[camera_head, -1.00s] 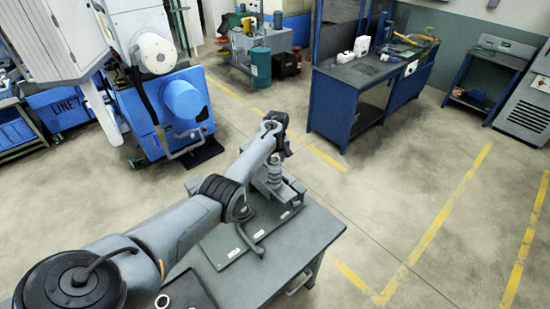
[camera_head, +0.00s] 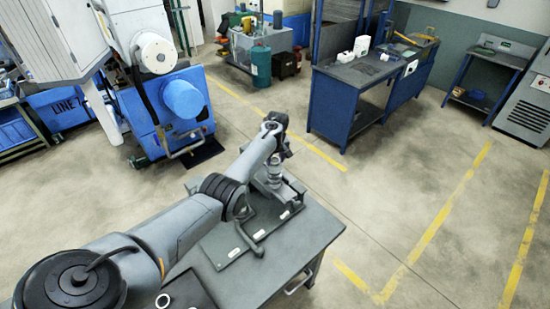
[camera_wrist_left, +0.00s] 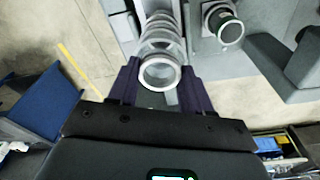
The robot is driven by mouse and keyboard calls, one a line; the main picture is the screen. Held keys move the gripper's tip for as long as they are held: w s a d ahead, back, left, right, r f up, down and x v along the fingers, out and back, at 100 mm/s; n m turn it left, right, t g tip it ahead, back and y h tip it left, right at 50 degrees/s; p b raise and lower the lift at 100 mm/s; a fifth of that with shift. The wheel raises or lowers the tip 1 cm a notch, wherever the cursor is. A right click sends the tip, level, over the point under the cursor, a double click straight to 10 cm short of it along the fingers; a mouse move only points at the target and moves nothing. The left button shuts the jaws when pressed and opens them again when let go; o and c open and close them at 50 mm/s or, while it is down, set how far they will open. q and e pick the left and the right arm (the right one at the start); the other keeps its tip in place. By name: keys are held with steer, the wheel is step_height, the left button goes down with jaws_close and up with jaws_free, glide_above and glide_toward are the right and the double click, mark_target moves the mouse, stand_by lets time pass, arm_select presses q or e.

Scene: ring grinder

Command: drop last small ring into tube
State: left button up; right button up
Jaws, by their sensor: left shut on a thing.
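My left gripper (camera_head: 275,158) is over the workbench in the head view, pointing down at a stepped metal tube (camera_head: 274,174). In the left wrist view its two dark fingers (camera_wrist_left: 160,80) are shut on a small shiny metal ring (camera_wrist_left: 160,73), one finger on each side. Behind the ring in that view, stepped metal parts of the tube (camera_wrist_left: 162,28) line up closely with it. I cannot tell whether the ring touches the tube. The ring itself is too small to make out in the head view. My right gripper is not in view.
A grey workbench (camera_head: 295,250) carries a base plate with a curved handle (camera_head: 248,240). A dark tray (camera_head: 193,285) with a pale ring (camera_head: 163,300) lies at its near left. A second round fitting (camera_wrist_left: 224,24) stands beside the tube. Open floor surrounds the bench.

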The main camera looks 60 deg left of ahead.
arm_select(q)
steer(key=o, duration=1.2)
steer(key=shift+c, duration=0.2)
steer(key=shift+o, duration=0.4)
steer(key=o, duration=0.3)
steer(key=shift+r, duration=0.1)
steer(key=shift+r, duration=0.15)
step_height(320, 180, up, 6)
steer(key=p, duration=0.6)
steer(key=shift+r+p, duration=0.25)
steer(key=shift+p, duration=0.15)
